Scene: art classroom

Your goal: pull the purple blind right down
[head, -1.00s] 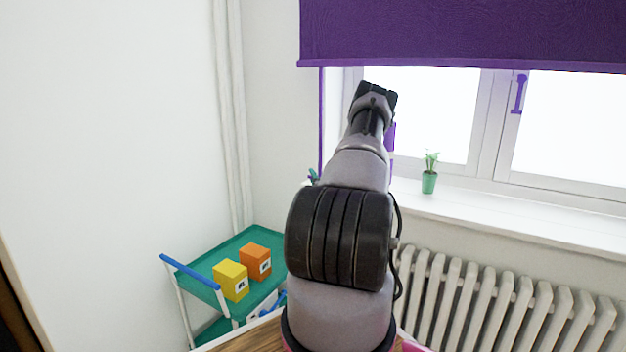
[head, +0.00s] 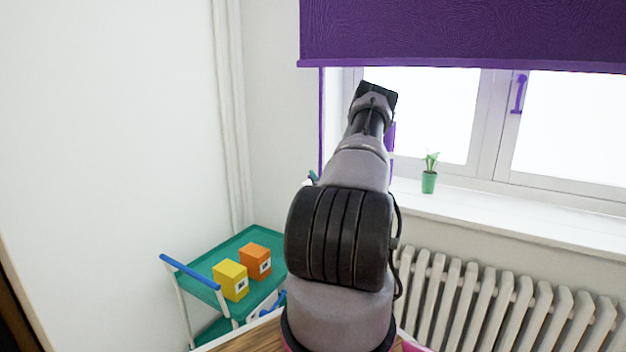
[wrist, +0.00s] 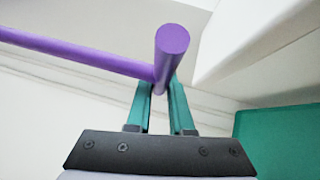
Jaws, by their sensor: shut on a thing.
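The purple blind (head: 460,35) hangs across the top of the window in the head view. Its lower edge is level, and bare glass shows below it. In the wrist view, my gripper (wrist: 159,92) has its two teal fingers shut on a purple bar (wrist: 172,42). A second purple rod (wrist: 80,54) runs from it to the left. How the bar joins the blind cannot be seen. In the head view my arm hides the gripper and the held bar; a purple strip (head: 391,140) shows just right of the arm.
A green potted plant (head: 429,175) stands on the white sill (head: 480,210), with a radiator (head: 500,305) below. A teal trolley (head: 205,262) carries a yellow box (head: 231,280) and an orange box (head: 255,261). A purple window handle (head: 519,94) is on the frame.

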